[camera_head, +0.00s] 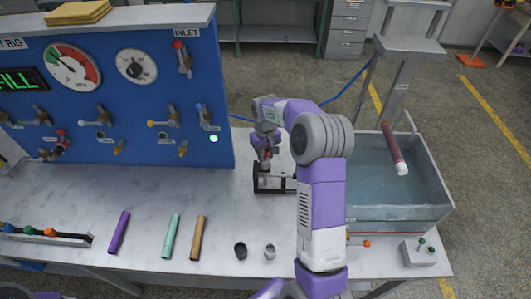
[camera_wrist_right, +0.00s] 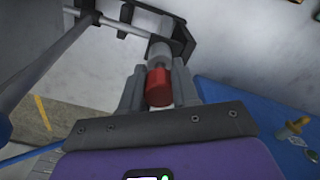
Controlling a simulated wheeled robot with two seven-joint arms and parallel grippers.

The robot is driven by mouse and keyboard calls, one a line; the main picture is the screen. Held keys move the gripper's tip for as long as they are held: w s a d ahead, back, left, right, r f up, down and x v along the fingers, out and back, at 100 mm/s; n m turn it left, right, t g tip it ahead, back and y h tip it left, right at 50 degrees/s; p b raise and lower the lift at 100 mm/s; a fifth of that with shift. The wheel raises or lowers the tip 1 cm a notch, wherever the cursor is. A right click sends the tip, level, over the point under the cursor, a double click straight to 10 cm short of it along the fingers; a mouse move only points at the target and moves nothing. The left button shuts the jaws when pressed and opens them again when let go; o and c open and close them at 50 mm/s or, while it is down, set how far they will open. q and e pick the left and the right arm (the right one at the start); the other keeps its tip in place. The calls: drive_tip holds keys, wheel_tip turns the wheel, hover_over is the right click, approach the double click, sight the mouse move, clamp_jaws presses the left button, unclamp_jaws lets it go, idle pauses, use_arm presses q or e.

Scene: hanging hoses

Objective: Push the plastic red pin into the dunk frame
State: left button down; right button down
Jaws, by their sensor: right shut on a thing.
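The dunk frame (camera_head: 257,180) is a small black frame with a clear part, on the table just left of the water tank. Its black end and pale rod also show at the top of the right wrist view (camera_wrist_right: 185,42). My right gripper (camera_head: 265,160) is over the frame. In the right wrist view its fingers (camera_wrist_right: 159,85) are shut on the red pin (camera_wrist_right: 159,88), one on each side. A grey cylindrical part lies beyond the pin, towards the frame; I cannot tell how far the pin is in. My left gripper is not in view.
The water tank (camera_head: 435,190) stands right, with a dark red tube (camera_head: 392,145) leaning in it. A blue gauge panel (camera_head: 120,100) stands at the back left. Purple (camera_head: 119,232), green (camera_head: 171,237) and tan (camera_head: 198,238) tubes and two small cups (camera_head: 240,251) lie in front.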

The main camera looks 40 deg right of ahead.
sight(266, 150)
drive_tip(key=shift+f, duration=0.2)
drive_tip(key=c, duration=0.8)
unclamp_jaws()
drive_tip(key=shift+r, duration=0.1)
wheel_tip(266, 150, up, 8)
drive_tip(key=shift+f, duration=0.25)
